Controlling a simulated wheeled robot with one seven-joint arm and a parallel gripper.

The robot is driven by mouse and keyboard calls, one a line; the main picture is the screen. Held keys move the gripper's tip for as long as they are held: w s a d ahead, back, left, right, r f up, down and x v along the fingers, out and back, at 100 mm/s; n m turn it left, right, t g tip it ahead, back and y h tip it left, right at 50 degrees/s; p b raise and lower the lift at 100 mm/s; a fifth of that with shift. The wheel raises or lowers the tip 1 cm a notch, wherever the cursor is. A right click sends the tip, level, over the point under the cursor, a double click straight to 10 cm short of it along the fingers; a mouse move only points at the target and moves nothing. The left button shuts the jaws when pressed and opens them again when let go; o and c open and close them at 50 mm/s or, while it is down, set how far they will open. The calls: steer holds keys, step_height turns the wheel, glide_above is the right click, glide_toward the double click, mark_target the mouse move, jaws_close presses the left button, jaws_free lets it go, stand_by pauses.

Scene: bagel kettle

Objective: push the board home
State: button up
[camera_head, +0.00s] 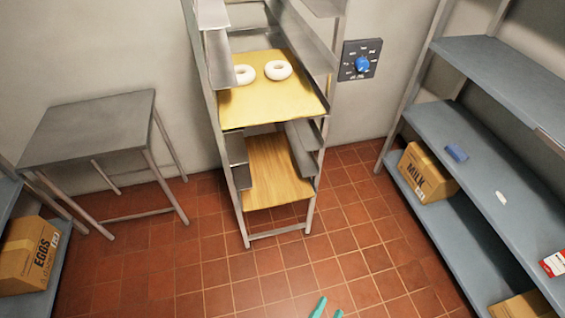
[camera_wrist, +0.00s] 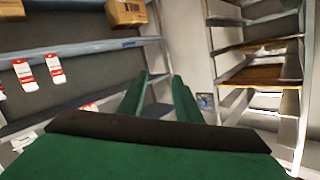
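A yellow wooden board (camera_head: 255,108) lies on a level of the metal rack (camera_head: 327,140), with two white bagels (camera_head: 278,70) (camera_head: 243,74) on it. Its front edge is at the front of the rack. A second, bare wooden board (camera_head: 275,172) lies on the level below. In the wrist view the rack stands tilted at the right, with brown boards (camera_wrist: 255,76) in it; I cannot tell which is which. My gripper (camera_head: 328,310) shows only its teal fingertips at the bottom edge of the head view. In the wrist view its green fingers (camera_wrist: 160,78) are apart and empty.
A grey table (camera_head: 95,125) stands left of the rack. Blue-grey shelves (camera_head: 460,175) at the right hold a milk box (camera_head: 427,173) and small items. An eggs box (camera_head: 30,255) is at lower left. A blue dial (camera_head: 362,64) is on the wall. The tiled floor before the rack is clear.

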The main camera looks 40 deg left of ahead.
steer(key=w+a+r+m+y, duration=0.25)
steer(key=w+a, duration=0.35)
steer(key=w, duration=0.4)
steer(key=m+g+y, duration=0.3)
steer(key=g+y, duration=0.1)
steer(key=y, duration=0.6)
glide_toward(274, 121)
steer(key=shift+n+h, duration=0.25)
steer(key=shift+r+x, duration=0.2)
steer(key=shift+x, duration=5.1)
steer(key=shift+a, duration=0.1)
jaws_close()
steer(key=shift+t, duration=0.3)
